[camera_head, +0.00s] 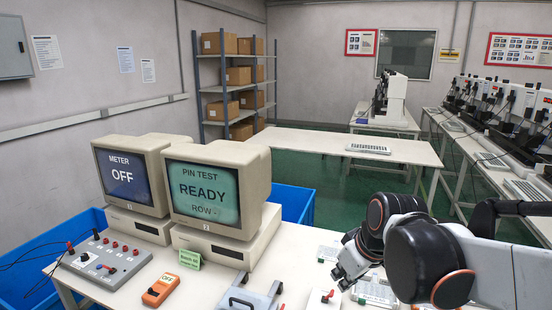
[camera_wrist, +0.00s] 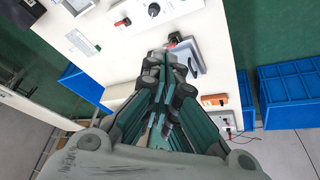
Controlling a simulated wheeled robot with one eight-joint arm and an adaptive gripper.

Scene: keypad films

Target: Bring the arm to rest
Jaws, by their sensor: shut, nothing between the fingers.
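My gripper (camera_head: 345,272) is at the right of the head view, above the right part of the table (camera_head: 294,245). In the wrist view my gripper (camera_wrist: 168,62) is seen from behind, with its fingers closed together and nothing between them. The fingers point toward the table and the devices on it. A small box with a red switch (camera_head: 326,297) is just below and left of my gripper in the head view. I cannot tell the exact gap between the fingertips and the things beneath.
Two monitors, one reading METER OFF (camera_head: 125,178) and one reading READY (camera_head: 205,192), stand on the table. An orange meter (camera_head: 160,290) and a grey panel with red knobs (camera_head: 104,260) lie at the left. Blue crates (camera_wrist: 288,92) stand on the floor beside the table.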

